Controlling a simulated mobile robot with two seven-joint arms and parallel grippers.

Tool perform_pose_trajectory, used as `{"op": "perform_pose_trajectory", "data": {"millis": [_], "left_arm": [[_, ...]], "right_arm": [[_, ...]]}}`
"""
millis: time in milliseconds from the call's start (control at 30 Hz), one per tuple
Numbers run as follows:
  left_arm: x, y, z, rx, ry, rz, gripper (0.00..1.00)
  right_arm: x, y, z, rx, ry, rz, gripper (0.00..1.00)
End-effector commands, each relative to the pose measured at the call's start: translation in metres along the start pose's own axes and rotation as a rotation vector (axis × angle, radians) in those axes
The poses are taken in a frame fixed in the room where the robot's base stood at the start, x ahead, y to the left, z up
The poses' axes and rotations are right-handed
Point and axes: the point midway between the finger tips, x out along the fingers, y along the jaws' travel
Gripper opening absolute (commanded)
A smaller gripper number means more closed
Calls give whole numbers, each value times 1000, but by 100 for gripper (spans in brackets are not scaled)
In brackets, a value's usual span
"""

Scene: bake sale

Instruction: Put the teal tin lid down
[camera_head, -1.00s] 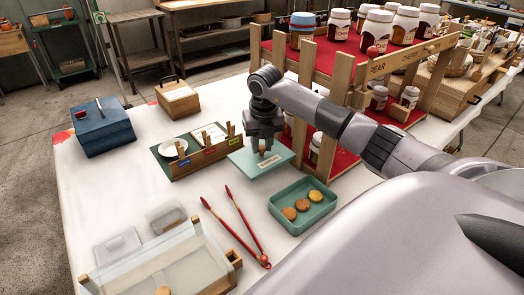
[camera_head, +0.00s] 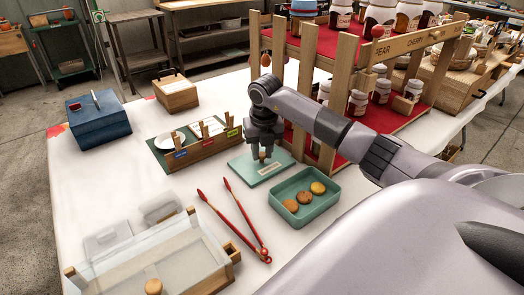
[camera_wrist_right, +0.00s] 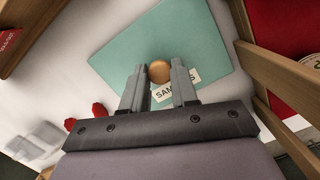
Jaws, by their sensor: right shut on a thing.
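The teal tin lid (camera_head: 247,173) is a flat rectangle with a white label and a round wooden knob (camera_wrist_right: 159,70). In the head view it is level and low at the table top, left of the open teal tin (camera_head: 311,219). My right gripper (camera_head: 263,154) points down over the lid and is shut on its knob. The right wrist view shows the two fingers (camera_wrist_right: 158,92) on either side of the knob, with the lid (camera_wrist_right: 190,38) spread beyond them. I cannot tell whether its underside touches the cloth. My left gripper is not in view.
Round cookies (camera_head: 304,198) lie in the tin. Red tongs (camera_head: 236,219) lie left of it. A wooden card holder (camera_head: 205,149) stands behind the lid, and the jar rack (camera_head: 333,90) stands close on its right.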

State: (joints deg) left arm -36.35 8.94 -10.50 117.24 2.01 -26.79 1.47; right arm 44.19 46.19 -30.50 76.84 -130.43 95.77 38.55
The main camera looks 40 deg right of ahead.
Motion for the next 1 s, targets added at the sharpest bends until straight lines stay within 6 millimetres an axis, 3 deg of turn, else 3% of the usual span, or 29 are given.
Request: {"op": "perform_pose_trajectory", "data": {"millis": [33, 67, 133, 433, 567, 1000], "left_arm": [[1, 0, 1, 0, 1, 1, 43], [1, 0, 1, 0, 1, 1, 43], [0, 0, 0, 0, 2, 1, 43], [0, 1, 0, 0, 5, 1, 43], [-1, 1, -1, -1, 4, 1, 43], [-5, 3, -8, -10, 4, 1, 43]], "right_arm": [[2, 0, 0, 0, 0, 0, 0], [2, 0, 0, 0, 0, 0, 32], [2, 0, 0, 1, 0, 0, 54], [0, 0, 0, 0, 0, 0, 54], [-10, 0, 1, 0, -3, 0, 54], [-98, 0, 1, 0, -5, 1, 54]]}}
